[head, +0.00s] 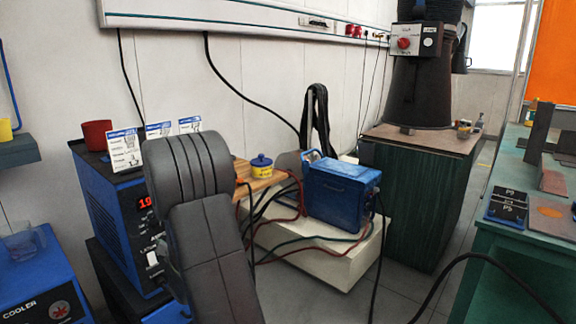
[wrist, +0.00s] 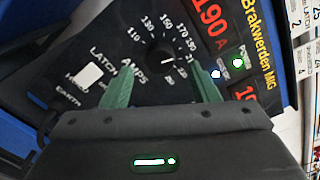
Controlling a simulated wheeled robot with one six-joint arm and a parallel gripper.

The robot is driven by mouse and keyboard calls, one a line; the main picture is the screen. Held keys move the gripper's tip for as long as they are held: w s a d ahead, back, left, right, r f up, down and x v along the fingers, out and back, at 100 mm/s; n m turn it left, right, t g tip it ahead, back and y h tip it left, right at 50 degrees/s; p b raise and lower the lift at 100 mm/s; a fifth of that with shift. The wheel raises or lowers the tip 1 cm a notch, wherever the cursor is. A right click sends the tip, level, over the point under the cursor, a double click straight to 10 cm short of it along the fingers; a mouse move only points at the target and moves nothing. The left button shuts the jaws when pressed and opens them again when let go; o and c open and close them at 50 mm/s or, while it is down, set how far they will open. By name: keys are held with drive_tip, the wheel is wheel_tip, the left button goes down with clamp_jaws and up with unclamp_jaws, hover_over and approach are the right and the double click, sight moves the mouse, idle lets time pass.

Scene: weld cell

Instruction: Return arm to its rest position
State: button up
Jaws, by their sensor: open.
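My arm (head: 215,255) rises in the lower left of the head view, in front of the blue welding machine (head: 108,205). My gripper is hidden behind the arm in that view. In the wrist view my gripper (wrist: 164,72) is open, with its two green fingers apart and nothing between them but the view of the panel. The fingers point at the machine's black front panel (wrist: 75,40), around the dark amps knob (wrist: 168,58). I cannot tell whether they touch it. The red display (wrist: 211,15) reads 190 A. A white switch (wrist: 87,75) is at the left.
A red cup (head: 97,135) and paper cards (head: 124,150) are on the machine. A blue box (head: 341,190) sits on a pale bench to the right, with loose cables around it. A green cabinet (head: 405,205) and a green table (head: 510,262) stand farther right.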

drive_tip(key=x, duration=0.3)
idle(0.4)
drive_tip(key=p+v, duration=0.1)
drive_tip(key=v, duration=1.3)
drive_tip(key=w+a+n+b, duration=0.8)
drive_tip(key=w+a+n, duration=0.1)
drive_tip(key=n, duration=1.1)
drive_tip(key=shift+a+n, duration=0.3)
drive_tip(key=shift+a, duration=0.5)
